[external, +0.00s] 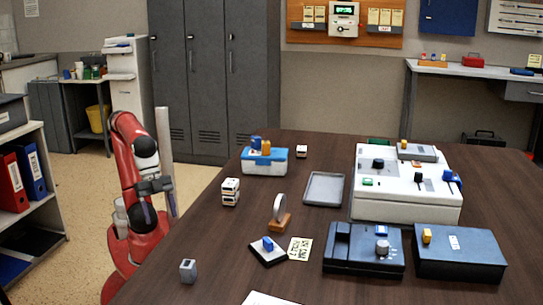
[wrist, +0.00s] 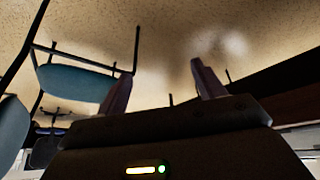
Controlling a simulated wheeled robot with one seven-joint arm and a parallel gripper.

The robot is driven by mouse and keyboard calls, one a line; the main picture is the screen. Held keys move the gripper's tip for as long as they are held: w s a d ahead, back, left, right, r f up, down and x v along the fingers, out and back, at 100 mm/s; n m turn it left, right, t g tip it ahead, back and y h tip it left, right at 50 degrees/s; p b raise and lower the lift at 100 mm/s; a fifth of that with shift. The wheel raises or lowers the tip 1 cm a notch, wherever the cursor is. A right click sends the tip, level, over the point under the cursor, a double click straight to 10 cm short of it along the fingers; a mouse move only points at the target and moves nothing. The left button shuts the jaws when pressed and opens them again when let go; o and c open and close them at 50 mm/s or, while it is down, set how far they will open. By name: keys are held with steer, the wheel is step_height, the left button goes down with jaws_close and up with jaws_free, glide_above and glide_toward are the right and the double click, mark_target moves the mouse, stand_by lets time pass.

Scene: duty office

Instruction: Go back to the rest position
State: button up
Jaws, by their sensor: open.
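My red arm stands at the left of the dark wooden table (external: 225,262) in the external view, folded up beside its edge. My gripper (external: 176,212) hangs beside the table's left edge, clear of everything on top. In the wrist view the two fingers of my gripper (wrist: 158,82) are spread apart with nothing between them. Behind the fingers are the speckled floor and a blue chair (wrist: 85,88).
The table holds a grey block (external: 188,271), a striped block (external: 230,192), a blue and white box (external: 264,161), a grey tray (external: 323,189), a white console (external: 400,204) and dark blue boxes (external: 460,258). A shelf with binders (external: 12,184) stands left. Grey lockers (external: 215,75) stand behind.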

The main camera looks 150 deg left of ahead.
step_height(320, 180, down, 6)
steer(key=s+d+m, duration=0.1)
steer(key=s, duration=0.2)
steer(key=shift+d+r, duration=0.25)
steer(key=shift+d, duration=0.05)
step_height(320, 180, up, 5)
steer(key=p, duration=0.4)
steer(key=shift+f+p, duration=0.1)
steer(key=shift+p, duration=0.3)
